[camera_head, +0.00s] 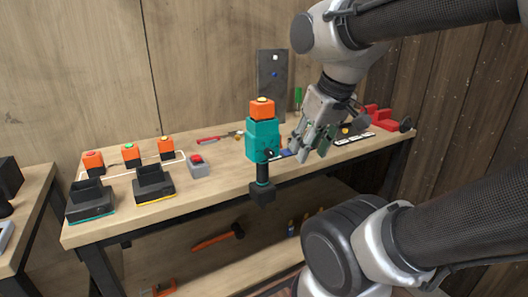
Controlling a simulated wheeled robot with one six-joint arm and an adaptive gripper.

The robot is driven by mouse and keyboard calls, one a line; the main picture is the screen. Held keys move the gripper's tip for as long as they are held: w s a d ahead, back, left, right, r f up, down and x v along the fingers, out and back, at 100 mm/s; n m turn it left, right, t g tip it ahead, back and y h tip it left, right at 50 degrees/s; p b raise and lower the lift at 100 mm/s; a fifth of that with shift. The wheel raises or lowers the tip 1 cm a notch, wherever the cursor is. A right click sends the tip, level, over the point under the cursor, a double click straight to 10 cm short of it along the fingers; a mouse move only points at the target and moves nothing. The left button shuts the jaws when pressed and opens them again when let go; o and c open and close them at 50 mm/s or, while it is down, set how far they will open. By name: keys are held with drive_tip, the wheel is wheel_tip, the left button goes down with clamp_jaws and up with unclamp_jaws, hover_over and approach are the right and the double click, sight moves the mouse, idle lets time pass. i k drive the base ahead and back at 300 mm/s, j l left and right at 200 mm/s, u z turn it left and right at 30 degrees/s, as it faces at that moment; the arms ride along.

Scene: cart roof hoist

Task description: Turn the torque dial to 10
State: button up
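A teal power tool (263,140) stands out in front of the bench edge, with an orange block (262,108) on top and a black lower part (262,192). A small dark round part (270,154) shows on its right side; it may be the torque dial, but its numbers are too small to read. My gripper (311,155) is just right of the tool, pointing down over the bench. Its fingers look apart, with nothing seen between them. I cannot tell what supports the tool.
The wooden bench (225,188) holds two black docks (90,205) (154,187), several orange blocks and a grey box with a red button (199,166). Red items (378,117) lie at the right end. An orange-handled hammer (218,237) lies on the shelf below.

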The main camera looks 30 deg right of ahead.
sight(268, 152)
drive_tip(key=j+z, duration=0.15)
drive_tip(key=j, duration=1.25)
